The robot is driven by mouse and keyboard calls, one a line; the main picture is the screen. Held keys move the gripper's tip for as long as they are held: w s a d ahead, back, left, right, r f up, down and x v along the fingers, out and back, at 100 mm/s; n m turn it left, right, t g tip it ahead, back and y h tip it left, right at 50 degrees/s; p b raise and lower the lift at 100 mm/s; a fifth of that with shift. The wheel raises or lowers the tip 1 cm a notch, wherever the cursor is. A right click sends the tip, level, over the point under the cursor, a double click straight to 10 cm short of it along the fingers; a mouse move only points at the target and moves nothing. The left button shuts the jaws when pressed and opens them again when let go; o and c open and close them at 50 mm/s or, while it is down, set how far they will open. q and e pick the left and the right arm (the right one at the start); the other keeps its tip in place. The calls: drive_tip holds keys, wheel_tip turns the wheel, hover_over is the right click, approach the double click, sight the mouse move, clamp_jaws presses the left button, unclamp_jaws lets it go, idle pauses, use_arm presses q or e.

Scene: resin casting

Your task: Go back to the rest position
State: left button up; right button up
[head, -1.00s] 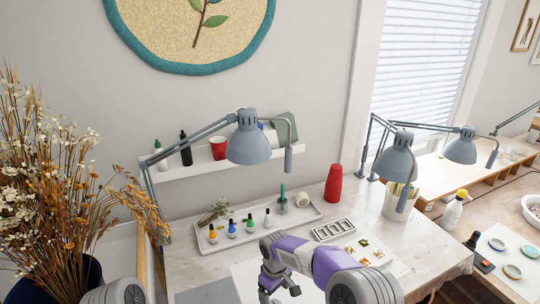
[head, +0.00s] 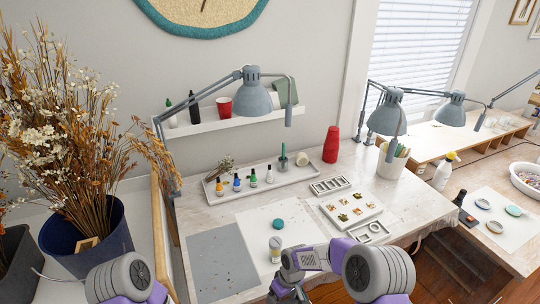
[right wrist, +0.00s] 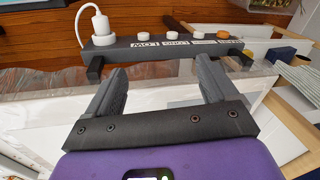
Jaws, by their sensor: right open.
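My right arm comes in at the bottom right of the head view, and its gripper (head: 288,292) is low over the front of the white worktable (head: 215,215), partly cut off by the bottom edge. In the right wrist view the right gripper (right wrist: 157,80) has its two dark fingers wide apart with nothing between them. A small jar (head: 275,246) stands on the white sheet (head: 255,218) left of the right arm, apart from it. A teal round piece (head: 278,223) lies behind the jar. Only a link of my left arm shows at the bottom left; its gripper is out of the picture.
A tray (head: 297,182) with several small bottles stands at the back. Moulds and a white panel (head: 378,210) with small pieces lie to the right, near a red cup stack (head: 331,145). Dried flowers in a blue pot (head: 68,240) stand left. Lamps (head: 252,98) overhang the table.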

drive_tip(key=s+d+f+m+y+b, duration=0.1)
drive_tip(key=s+d+f+m+b, duration=0.2)
drive_tip(key=s+f, duration=0.6)
drive_tip(key=s+d+f+m+t+y+b, duration=0.1)
drive_tip(key=s+d+f+m+b, duration=0.2)
drive_tip(key=s+f, duration=0.6)
drive_tip(key=s+m+b, duration=0.2)
drive_tip(key=s+m, duration=0.1)
drive_tip(key=shift+s+m, duration=0.3)
